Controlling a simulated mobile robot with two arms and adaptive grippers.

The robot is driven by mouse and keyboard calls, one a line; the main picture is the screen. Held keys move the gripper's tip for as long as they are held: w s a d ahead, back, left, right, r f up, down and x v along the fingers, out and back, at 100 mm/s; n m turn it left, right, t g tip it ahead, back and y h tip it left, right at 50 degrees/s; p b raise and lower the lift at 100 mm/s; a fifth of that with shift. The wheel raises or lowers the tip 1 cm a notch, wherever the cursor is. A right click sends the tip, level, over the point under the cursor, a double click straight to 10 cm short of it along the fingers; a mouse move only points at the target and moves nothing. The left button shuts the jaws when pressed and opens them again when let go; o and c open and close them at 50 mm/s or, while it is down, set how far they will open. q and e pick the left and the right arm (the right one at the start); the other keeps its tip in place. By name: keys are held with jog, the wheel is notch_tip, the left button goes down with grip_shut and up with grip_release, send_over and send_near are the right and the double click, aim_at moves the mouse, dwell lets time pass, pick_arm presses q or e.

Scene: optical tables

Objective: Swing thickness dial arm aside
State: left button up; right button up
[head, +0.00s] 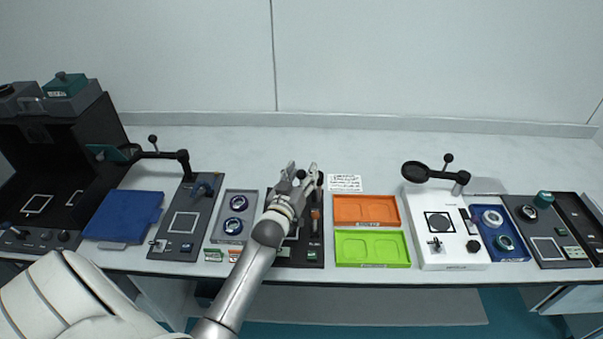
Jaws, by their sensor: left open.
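My left gripper (302,169) is open, with its fingers pointing away toward the back of the bench. It is over the back part of a dark station (313,252) in the middle of the bench. My gripper and forearm hide much of this station, so I cannot tell whether a dial arm is between the fingers. A dark vertical part with an orange piece (315,214) shows just right of the gripper. No dial face can be made out. My right gripper is not in view.
Right are an orange tray (366,225), a green tray (372,260) and a white station (452,262) with a black round-headed arm (416,171). The bench's back strip is clear.

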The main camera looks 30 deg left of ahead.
pick_arm(q)
jog(key=shift+c, duration=0.5)
jog(key=c, duration=0.9)
grip_shut()
